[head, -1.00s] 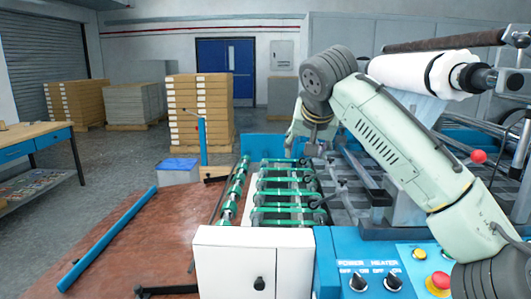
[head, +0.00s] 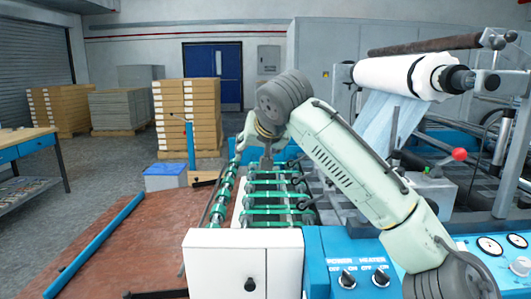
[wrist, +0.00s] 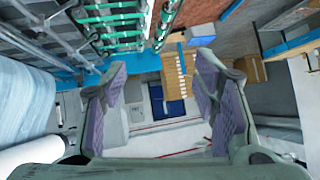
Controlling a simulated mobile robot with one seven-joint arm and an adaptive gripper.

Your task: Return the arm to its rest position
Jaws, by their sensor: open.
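My arm crosses the right half of the head view, its dark ribbed joint above the machine's green rollers. My gripper shows clearly in the wrist view (wrist: 160,78), its two purple-padded fingers spread wide with nothing between them. In the head view, the gripper is mostly hidden behind my own wrist links. The wrist view is upside down, with the blue door and the boxes between and beyond the fingers. I see nothing held.
The laminating machine has green rollers (head: 278,196), a white front box (head: 243,268) and a blue control panel (head: 350,262). A white film roll (head: 405,75) hangs at the right. Stacked boxes (head: 187,112) stand behind.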

